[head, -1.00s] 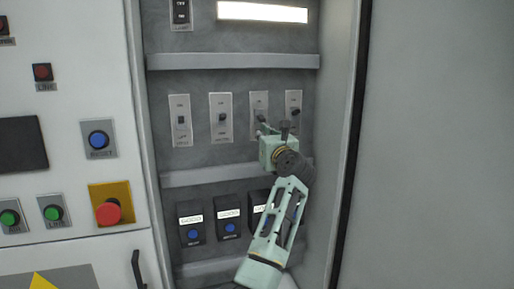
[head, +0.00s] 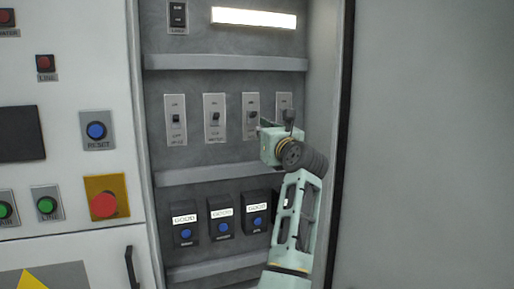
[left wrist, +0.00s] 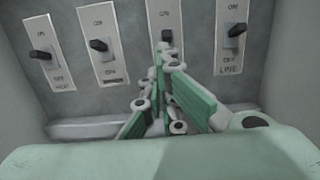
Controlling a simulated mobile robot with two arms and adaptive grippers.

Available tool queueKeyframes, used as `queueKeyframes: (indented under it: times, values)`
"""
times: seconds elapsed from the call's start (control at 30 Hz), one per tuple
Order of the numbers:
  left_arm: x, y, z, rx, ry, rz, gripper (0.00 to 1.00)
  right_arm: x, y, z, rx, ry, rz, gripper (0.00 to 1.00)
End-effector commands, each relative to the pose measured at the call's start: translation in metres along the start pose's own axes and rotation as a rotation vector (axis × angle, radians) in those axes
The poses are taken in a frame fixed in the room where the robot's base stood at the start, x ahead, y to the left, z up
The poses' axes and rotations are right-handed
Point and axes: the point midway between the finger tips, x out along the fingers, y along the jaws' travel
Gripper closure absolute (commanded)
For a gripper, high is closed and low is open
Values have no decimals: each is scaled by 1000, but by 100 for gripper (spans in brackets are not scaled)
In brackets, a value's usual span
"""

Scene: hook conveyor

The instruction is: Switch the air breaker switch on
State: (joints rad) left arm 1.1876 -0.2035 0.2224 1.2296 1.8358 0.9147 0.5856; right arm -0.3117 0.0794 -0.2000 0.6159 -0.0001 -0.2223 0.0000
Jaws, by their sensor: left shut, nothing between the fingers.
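Four-switch row: the heat switch (left wrist: 45,55) is at the left in the left wrist view, a second switch (left wrist: 103,45) beside it, a third switch (left wrist: 167,37) in the middle and the line switch (left wrist: 235,32) at the right. I cannot read which plate says air. The third plate's lower label is hidden by my fingers. In the head view the third switch (head: 251,114) shows just above my left gripper (head: 264,128). My left gripper (left wrist: 162,72) is shut and empty, its fingertips close to and just below the third lever; contact cannot be told. My right gripper is out of view.
A grey ledge (head: 215,173) runs below the switches and another (head: 220,62) above. Blue-button boxes (head: 220,215) sit lower. The cabinet's side wall (head: 325,110) stands close to the right of my arm. A red emergency button (head: 104,205) is on the left panel.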

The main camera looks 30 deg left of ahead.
Motion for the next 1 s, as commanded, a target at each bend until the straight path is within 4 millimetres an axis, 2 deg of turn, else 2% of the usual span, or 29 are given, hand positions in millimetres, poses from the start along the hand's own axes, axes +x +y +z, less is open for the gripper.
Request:
queueKeyframes:
  times: [0.03,0.13,0.3,0.43,0.8,0.87,0.93,1.0]
  values:
    - [-7,0,5,-5,-1,-1,100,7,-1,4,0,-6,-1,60]
    - [-17,0,17,-2,-1,-1,100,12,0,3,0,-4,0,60]
    - [-25,0,27,1,1,0,100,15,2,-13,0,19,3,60]
    - [-26,0,30,1,1,1,100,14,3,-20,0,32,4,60]
    - [-26,0,29,1,1,1,100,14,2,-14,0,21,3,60]
    - [-26,0,28,6,0,1,100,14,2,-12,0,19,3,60]
    - [-24,-2,18,44,-6,6,100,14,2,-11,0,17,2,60]
    - [-21,-7,-3,138,-26,18,100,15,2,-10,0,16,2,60]
